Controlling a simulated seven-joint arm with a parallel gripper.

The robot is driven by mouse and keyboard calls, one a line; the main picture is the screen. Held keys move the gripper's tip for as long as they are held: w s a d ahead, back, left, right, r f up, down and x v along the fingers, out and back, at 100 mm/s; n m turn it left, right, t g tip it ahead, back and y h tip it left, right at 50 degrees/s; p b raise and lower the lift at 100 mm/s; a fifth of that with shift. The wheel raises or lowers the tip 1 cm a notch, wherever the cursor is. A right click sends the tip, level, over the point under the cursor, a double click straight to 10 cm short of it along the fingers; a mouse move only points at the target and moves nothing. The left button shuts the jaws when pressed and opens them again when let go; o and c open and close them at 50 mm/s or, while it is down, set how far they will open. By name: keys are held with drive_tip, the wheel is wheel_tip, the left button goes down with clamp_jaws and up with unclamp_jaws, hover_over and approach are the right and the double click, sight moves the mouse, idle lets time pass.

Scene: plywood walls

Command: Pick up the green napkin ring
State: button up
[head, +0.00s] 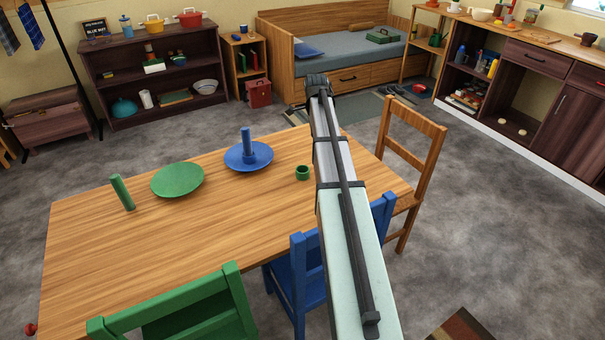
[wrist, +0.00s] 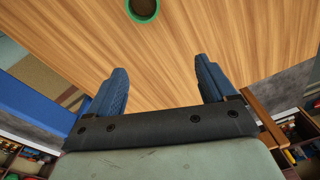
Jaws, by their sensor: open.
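The green napkin ring (head: 303,172) is a small, short green ring standing on the wooden table (head: 240,215), just left of my arm in the head view. In the wrist view the ring (wrist: 133,17) shows at the top edge, partly cut off, with a dark hollow middle. My gripper (wrist: 160,82) is open and empty, its two blue fingers apart above the table. The ring lies beyond the fingertips, a little left of the middle between them. In the head view my fingers are hidden.
A green plate (head: 178,179), a blue plate (head: 262,160) with a blue cylinder (head: 246,142) and a green cylinder (head: 122,192) are on the table. Green (head: 180,300), blue (head: 296,268) and wooden (head: 413,150) chairs stand around it. The table's left front is bare.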

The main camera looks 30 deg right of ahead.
drive_tip(key=r, duration=0.1)
hover_over(302, 169)
drive_tip(key=s, duration=0.3)
drive_tip(key=a, duration=0.1)
drive_tip(key=shift+y, duration=0.4)
drive_tip(key=f, duration=0.9)
drive_tip(key=w+f, duration=0.1)
drive_tip(key=f, duration=0.3)
drive_tip(key=shift+f, duration=0.3)
drive_tip(key=shift+c, duration=0.2)
drive_tip(key=c, duration=1)
drive_tip(key=shift+r, duration=0.1)
drive_tip(key=shift+c, duration=0.2)
